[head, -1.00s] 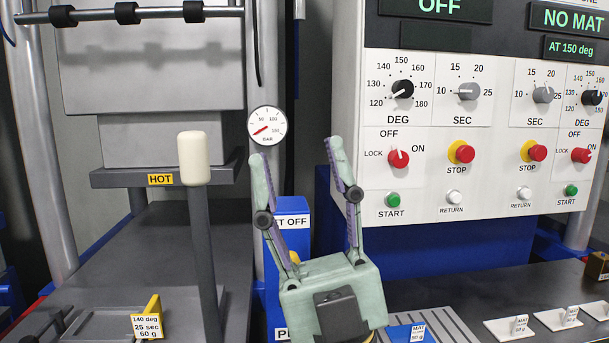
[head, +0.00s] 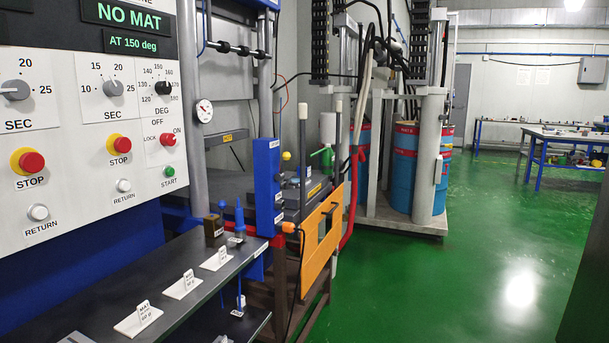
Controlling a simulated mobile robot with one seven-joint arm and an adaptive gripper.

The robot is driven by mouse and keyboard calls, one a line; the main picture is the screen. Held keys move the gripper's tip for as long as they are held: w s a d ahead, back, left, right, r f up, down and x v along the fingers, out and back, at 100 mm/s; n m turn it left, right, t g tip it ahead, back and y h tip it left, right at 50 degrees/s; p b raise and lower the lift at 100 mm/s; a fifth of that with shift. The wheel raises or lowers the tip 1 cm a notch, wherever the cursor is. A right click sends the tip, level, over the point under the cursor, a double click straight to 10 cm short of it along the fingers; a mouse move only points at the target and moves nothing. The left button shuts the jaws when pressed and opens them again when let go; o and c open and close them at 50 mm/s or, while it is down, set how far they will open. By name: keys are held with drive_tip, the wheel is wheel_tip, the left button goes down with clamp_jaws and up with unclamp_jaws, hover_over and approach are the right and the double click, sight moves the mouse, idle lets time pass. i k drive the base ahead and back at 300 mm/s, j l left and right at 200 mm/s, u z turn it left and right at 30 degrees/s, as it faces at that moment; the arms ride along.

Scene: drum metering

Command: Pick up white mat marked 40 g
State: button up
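Several white mats with small upright tags lie in a row on the dark shelf (head: 200,313) at the lower left of the head view. The nearest white mat (head: 128,327) has a tag that reads MAT, but its weight is too small to read surely. The middle white mat (head: 176,291) and the far white mat (head: 211,264) have tags too small to read. I cannot tell which mat is marked 40 g. My gripper is out of view.
A control panel (head: 80,195) with knobs and buttons stands above the shelf. A brown block (head: 213,226) and a blue-handled tool (head: 239,222) are at the shelf's far end. An orange panel (head: 318,245) stands beyond. The green floor (head: 460,250) at right is clear.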

sight(217, 260)
drive_tip(key=i+l+u, duration=0.1)
drive_tip(key=l, duration=0.25)
drive_tip(key=i+l, duration=0.25)
drive_tip(key=i+l+u, duration=0.15)
drive_tip(key=l, duration=0.3)
drive_tip(key=i+l+u, duration=0.1)
drive_tip(key=l, duration=0.3)
drive_tip(key=i+l, duration=0.2)
drive_tip(key=l, duration=0.2)
drive_tip(key=i+l+u, duration=0.15)
drive_tip(key=l, duration=0.2)
drive_tip(key=i+l+u, duration=0.1)
drive_tip(key=l, duration=0.3)
drive_tip(key=i+l, duration=0.1)
drive_tip(key=l, duration=0.35)
drive_tip(key=u, duration=1.4)
